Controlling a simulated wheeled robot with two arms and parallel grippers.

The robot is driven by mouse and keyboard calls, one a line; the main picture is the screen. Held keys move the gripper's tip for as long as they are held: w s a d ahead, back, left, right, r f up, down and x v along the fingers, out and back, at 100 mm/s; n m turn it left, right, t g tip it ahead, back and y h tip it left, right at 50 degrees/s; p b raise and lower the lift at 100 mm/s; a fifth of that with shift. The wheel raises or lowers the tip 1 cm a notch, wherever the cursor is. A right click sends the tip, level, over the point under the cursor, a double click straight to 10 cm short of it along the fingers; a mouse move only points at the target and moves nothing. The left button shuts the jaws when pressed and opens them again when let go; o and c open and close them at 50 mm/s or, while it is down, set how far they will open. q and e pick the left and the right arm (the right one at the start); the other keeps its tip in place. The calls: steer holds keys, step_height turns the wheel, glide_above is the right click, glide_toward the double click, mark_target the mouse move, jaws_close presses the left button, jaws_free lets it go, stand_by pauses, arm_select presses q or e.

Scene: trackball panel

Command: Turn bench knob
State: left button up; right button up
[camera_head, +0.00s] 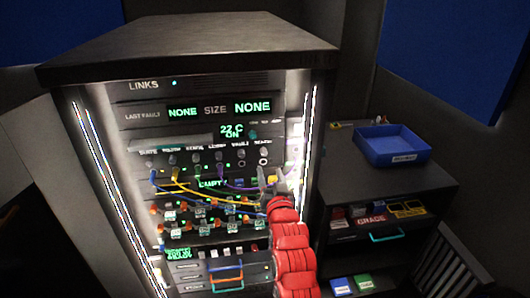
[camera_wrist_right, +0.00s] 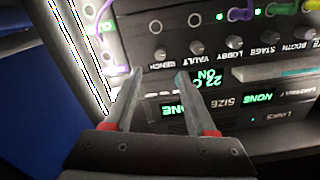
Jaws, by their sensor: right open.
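A dark rack panel (camera_head: 135,88) stands in the head view with a row of small round knobs under printed labels. The bench knob (camera_wrist_right: 160,54) is the end one of that row, at the right in the head view (camera_head: 263,152). In the right wrist view the panel appears upside down. My right gripper (camera_wrist_right: 158,72) is open, and its fingertips point at the panel close to the bench knob, with the knob between and just beyond them. Contact cannot be told. In the head view the right gripper (camera_head: 272,178) is small and blurred. My left gripper is not in view.
Yellow, blue and purple cables (camera_head: 240,188) hang across the panel below the knobs. A bright light strip (camera_wrist_right: 92,60) runs along the rack's side edge. A blue tray (camera_head: 390,144) sits on a dark side cabinet (camera_head: 432,176) at the right.

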mark_target(264, 154)
steer(key=w+p, duration=0.1)
steer(key=w, duration=0.2)
steer(key=w+a+p, duration=0.1)
steer(key=w, duration=0.2)
steer(key=w+p, duration=0.1)
steer(key=w, duration=0.2)
steer(key=shift+a, duration=0.25)
jaws_close()
